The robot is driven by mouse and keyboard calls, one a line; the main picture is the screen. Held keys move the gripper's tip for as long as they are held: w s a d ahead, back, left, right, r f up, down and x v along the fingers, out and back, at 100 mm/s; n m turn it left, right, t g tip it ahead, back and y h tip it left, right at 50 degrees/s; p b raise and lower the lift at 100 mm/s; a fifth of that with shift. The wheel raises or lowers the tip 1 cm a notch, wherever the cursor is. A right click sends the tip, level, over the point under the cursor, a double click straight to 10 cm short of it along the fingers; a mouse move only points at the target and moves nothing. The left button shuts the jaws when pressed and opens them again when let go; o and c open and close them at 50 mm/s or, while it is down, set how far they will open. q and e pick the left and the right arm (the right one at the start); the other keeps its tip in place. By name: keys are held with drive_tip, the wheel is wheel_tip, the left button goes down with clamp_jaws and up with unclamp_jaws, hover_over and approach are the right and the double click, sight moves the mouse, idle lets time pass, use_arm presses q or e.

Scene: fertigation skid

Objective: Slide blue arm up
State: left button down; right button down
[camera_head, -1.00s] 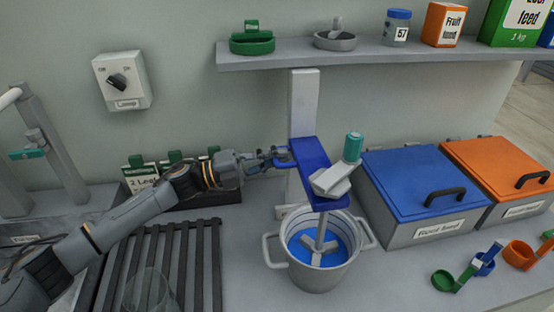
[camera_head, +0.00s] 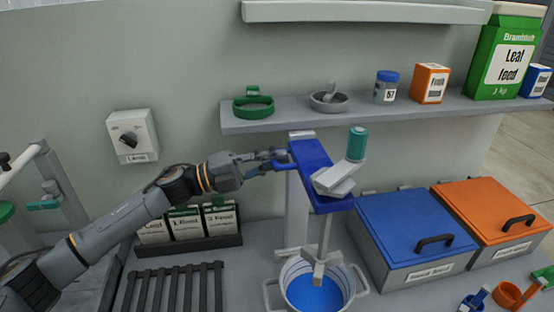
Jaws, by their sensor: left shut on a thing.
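The blue arm (camera_head: 309,156) sits on a pale upright post (camera_head: 295,218), high up near the shelf. It carries a grey mount with a teal cylinder (camera_head: 357,144) and a grey stirring shaft (camera_head: 325,236) pointing down. My left gripper (camera_head: 284,160) is shut at the left side of the blue arm, on its handle; the fingers partly hide the handle. Below, a grey two-handled pot (camera_head: 283,283) with blue liquid stands on the bench. The paddle at the shaft's lower end (camera_head: 319,268) shows at the pot's mouth, above the liquid. My right gripper is not in view.
A shelf (camera_head: 290,123) runs just above and behind the blue arm, holding a green dish (camera_head: 254,104), a grey mortar (camera_head: 333,101), a jar (camera_head: 386,87) and boxes. A blue-lidded bin (camera_head: 413,232) and an orange-lidded bin (camera_head: 487,212) stand at right. A slatted rack (camera_head: 172,288) lies at left.

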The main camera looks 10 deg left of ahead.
use_arm(q)
drive_tip(key=shift+w+a+r, duration=0.15)
drive_tip(key=shift+r, duration=0.25)
drive_tip(key=c, duration=1.4)
unclamp_jaws()
drive_tip(key=shift+s+a+f, duration=0.1)
drive_tip(key=shift+s+a, duration=0.05)
drive_tip(key=shift+s, duration=0.1)
drive_tip(key=shift+f, duration=0.1)
drive_tip(key=v, duration=1.2)
